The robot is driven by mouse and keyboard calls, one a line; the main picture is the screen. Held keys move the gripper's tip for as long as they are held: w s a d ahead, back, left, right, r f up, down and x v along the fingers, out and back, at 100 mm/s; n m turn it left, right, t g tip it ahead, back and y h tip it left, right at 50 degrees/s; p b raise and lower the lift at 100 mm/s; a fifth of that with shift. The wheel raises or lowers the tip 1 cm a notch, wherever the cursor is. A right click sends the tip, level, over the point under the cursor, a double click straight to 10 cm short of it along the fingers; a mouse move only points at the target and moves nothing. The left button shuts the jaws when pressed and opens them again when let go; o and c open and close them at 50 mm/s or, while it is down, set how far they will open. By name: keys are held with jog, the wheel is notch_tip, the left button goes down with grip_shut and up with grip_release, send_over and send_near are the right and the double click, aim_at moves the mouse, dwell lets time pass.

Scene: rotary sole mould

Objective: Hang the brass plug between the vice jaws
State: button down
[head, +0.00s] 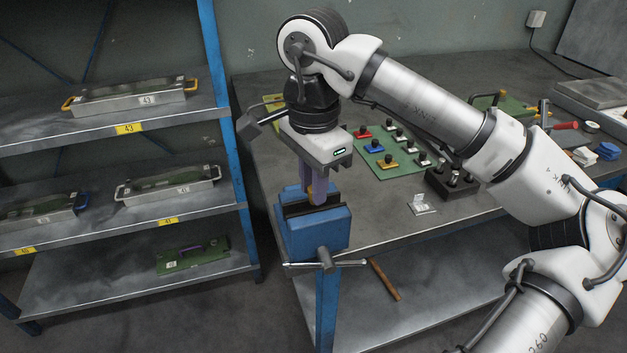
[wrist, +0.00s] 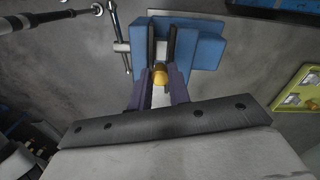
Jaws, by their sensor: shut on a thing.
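The blue vice (head: 315,232) stands at the left front corner of the bench. In the wrist view the vice (wrist: 205,45) shows two dark jaws with an open gap between them. My gripper (head: 314,198) points down over the vice, its purple fingertips at the jaws. In the wrist view its fingers are shut on the brass plug (wrist: 160,75), which shows as a rounded golden end. The plug lies in line with the jaw gap, at its near end. Fingers hide most of the plug; I cannot tell how deep it sits or whether it touches a jaw.
A green board (head: 392,152) with coloured knobbed pieces lies right of the vice. A dark block (head: 450,183) and a small pale stand (head: 420,205) are nearby. The vice handle (head: 325,262) sticks out in front. A shelf rack (head: 130,125) with moulds stands left.

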jog(key=shift+f+b, duration=0.85)
jog(key=shift+b, duration=0.05)
dwell(1.7)
jog(key=c, duration=1.2)
grip_release()
jog(key=shift+c, duration=0.2)
jog(key=shift+o, duration=0.3)
jog(key=o, duration=0.4)
jog(key=shift+r+p, duration=2.8)
jog(key=shift+r, duration=1.3)
jog(key=shift+f, duration=0.1)
